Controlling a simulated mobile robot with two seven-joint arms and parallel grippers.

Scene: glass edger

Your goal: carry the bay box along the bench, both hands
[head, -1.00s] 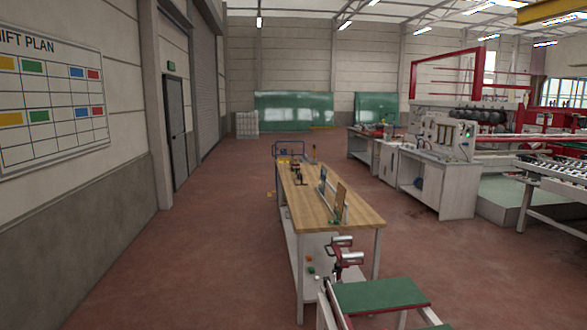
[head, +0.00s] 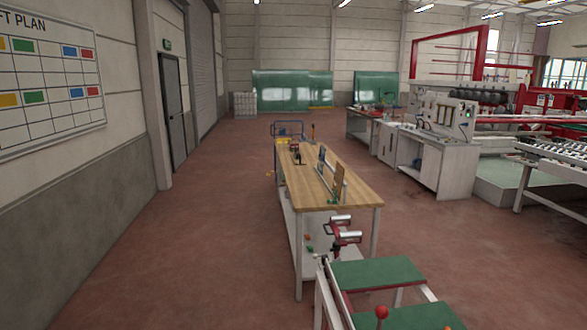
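The bench (head: 330,195) has a wooden top and pale legs and stands ahead of me, running away from me. Small items stand on it: a dark and red tool (head: 296,152) near its far left end, and upright boards (head: 339,182) in a rack along its right side. I cannot pick out a bay box for certain on the bench or elsewhere. Neither of my grippers shows in the head view.
A green-topped stand (head: 378,272) with a red knob (head: 381,311) is close in front. A red clamp-like fitting (head: 341,233) is at the bench's near end. A blue-framed cart (head: 288,130) is beyond the bench. Open floor (head: 190,240) lies to the left.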

